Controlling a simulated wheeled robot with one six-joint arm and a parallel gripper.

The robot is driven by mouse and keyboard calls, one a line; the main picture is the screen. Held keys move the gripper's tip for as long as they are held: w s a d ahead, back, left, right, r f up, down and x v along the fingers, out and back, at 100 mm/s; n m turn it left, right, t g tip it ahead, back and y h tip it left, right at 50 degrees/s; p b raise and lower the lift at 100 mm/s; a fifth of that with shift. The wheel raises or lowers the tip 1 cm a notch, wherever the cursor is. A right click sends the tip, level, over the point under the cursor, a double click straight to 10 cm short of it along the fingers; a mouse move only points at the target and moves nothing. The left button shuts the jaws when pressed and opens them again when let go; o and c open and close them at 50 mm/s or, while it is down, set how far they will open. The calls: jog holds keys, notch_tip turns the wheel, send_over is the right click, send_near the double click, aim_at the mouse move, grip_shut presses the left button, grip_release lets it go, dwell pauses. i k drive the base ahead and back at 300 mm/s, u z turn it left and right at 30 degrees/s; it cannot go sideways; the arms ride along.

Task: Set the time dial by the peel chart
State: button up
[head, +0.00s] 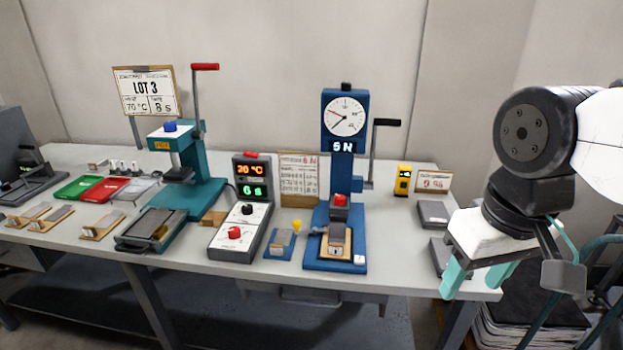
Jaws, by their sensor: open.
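The control box (241,222) stands at mid-table. Its upper display (250,169) seems to read 20 or 70 °C in orange. Its lower green display (252,191) seems to read 6 s. A black knob (247,209) and a red knob (234,232) sit below; their labels are too small to read. A paper chart (299,178) stands behind, between the box and the blue gauge stand; its print is too small to read. My gripper (477,277) is open and empty at the table's right end, far from the knobs, with teal fingers pointing down.
A LOT 3 sign (148,92) shows 70 °C and 8 s. A teal press (184,172) with a red-tipped lever stands left of the box. The blue gauge stand (336,244), its display seemingly reading 5 N, rises between my gripper and the box. Grey blocks (434,214) lie near my gripper.

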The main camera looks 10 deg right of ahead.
aim_at(247, 209)
jog(key=u, duration=0.6)
jog(key=i, duration=0.8)
jog(key=u, duration=0.8)
